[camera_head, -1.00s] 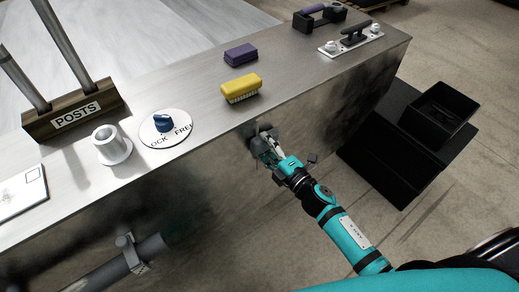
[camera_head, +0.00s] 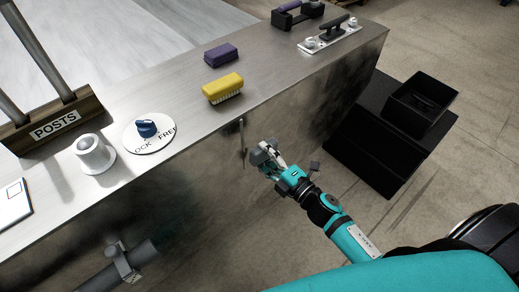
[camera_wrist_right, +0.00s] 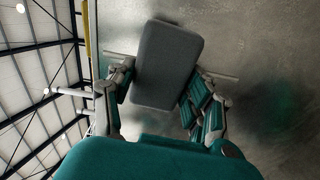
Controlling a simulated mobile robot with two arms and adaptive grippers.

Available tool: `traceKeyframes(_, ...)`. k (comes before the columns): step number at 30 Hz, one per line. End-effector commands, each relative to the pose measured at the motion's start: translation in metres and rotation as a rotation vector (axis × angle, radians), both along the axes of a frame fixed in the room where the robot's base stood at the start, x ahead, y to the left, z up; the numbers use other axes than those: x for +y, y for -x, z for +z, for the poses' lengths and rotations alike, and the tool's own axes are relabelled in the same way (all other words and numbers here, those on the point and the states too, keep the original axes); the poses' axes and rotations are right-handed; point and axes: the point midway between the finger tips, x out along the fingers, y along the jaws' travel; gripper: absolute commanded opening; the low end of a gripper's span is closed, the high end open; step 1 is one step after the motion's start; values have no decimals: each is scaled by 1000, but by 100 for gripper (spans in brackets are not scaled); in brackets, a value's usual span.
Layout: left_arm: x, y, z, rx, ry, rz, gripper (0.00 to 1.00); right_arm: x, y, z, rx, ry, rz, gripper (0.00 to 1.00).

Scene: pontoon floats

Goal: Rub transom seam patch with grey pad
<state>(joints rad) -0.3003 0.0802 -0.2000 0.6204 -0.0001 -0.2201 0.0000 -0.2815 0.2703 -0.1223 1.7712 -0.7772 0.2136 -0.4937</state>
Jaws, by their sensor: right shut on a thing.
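My right gripper (camera_head: 266,158) is shut on the grey pad (camera_head: 262,152), in front of the transom face (camera_head: 210,190). In the right wrist view the grey pad (camera_wrist_right: 165,65) is a rounded dark block between the fingers (camera_wrist_right: 160,95). A thin seam line (camera_head: 242,145) runs down the transom just left of the gripper. In the wrist view the seam (camera_wrist_right: 217,75) passes behind the pad. Dark greenish smudges (camera_wrist_right: 278,115) show on the metal nearby. I cannot tell whether the pad touches the metal.
On the transom top stand a yellow brush (camera_head: 222,88), a purple block (camera_head: 220,54), a blue knob (camera_head: 147,129) on a white dial, a white cup (camera_head: 92,154) and the POSTS block (camera_head: 52,122). A black bin (camera_head: 420,102) stands at right. A grey pipe (camera_head: 115,265) sticks out at lower left.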

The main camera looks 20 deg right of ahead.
Motion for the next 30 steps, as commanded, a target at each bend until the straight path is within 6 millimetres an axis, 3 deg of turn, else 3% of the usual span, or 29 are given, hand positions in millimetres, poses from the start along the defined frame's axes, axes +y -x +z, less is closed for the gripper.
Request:
traceKeyframes(13, 0, 0, 0, 0, 0, 0, 40, -2, 6, 0, -1, 0, 1, 26)
traceKeyframes(24, 0, 0, 1, 0, 0, 0, 40, -11, 31, 0, 0, 1, 1, 26)
traceKeyframes(30, 0, 0, 1, 0, 0, 0, 40, -12, 32, 1, -1, 1, 1, 26)
